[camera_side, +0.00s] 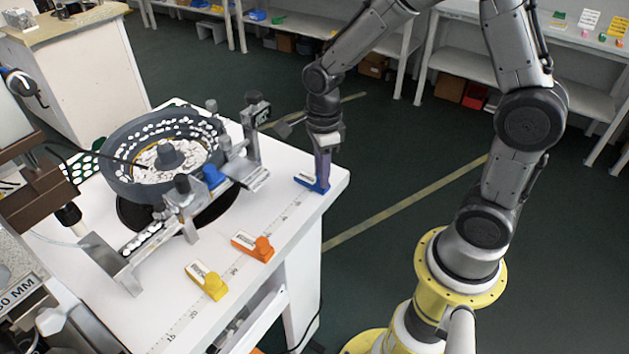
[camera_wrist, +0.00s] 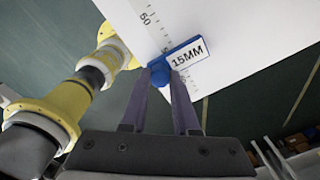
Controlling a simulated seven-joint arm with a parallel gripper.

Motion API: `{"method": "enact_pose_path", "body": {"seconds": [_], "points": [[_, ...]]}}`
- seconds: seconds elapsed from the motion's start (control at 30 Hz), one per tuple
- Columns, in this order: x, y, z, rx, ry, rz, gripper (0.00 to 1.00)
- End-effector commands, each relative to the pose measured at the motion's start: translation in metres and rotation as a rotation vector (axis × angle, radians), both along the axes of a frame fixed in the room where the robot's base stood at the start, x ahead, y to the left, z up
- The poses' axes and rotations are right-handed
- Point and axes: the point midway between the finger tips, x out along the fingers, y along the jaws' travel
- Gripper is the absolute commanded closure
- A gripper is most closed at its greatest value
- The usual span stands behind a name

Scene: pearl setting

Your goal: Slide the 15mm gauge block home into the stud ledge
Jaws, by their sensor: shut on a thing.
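The 15mm gauge block (camera_side: 307,182) is blue with a white label and lies on the white table near its right corner. In the wrist view the block (camera_wrist: 187,53) shows its label reading 15MM. My gripper (camera_side: 321,176) points down at it with purple fingers. In the wrist view my gripper (camera_wrist: 161,76) is shut on the block's blue knob, and the block appears to rest on the tabletop. I cannot tell for sure which part is the stud ledge; a metal ledge (camera_side: 250,178) sits beside the bowl feeder, left of the block.
An orange block (camera_side: 252,246) and a yellow block (camera_side: 207,281) lie along a printed ruler near the table's front edge. The round bowl feeder (camera_side: 123,181) with white pieces and metal posts fills the table's left part. The white tabletop (camera_side: 280,208) is clear between.

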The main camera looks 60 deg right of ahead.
Motion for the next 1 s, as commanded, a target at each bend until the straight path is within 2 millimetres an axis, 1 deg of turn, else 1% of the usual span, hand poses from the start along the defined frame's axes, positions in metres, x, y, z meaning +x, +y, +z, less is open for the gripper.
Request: {"method": "enact_pose_path", "body": {"seconds": [0.2, 0.33, 0.47, 0.57, 0.67, 0.83, 0.9, 1.0], "points": [[0.0, 0.0, 0.001, 0.0, -0.001, 0.0, 1.0], [0.001, 0.0, 0.006, 0.0, -0.004, 0.0, 1.0], [0.001, 0.0, 0.019, -0.001, -0.006, 0.0, 1.0], [-0.001, 0.0, 0.036, 0.0, -0.006, 0.0, 1.0], [-0.018, 0.001, 0.054, 0.0, -0.008, 0.0, 1.0], [-0.051, 0.002, 0.094, -0.001, -0.011, 0.0, 1.0], [-0.068, 0.003, 0.1, 0.0, -0.006, 0.0, 1.0], [-0.09, 0.003, 0.109, -0.001, -0.006, 0.0, 1.0]]}}
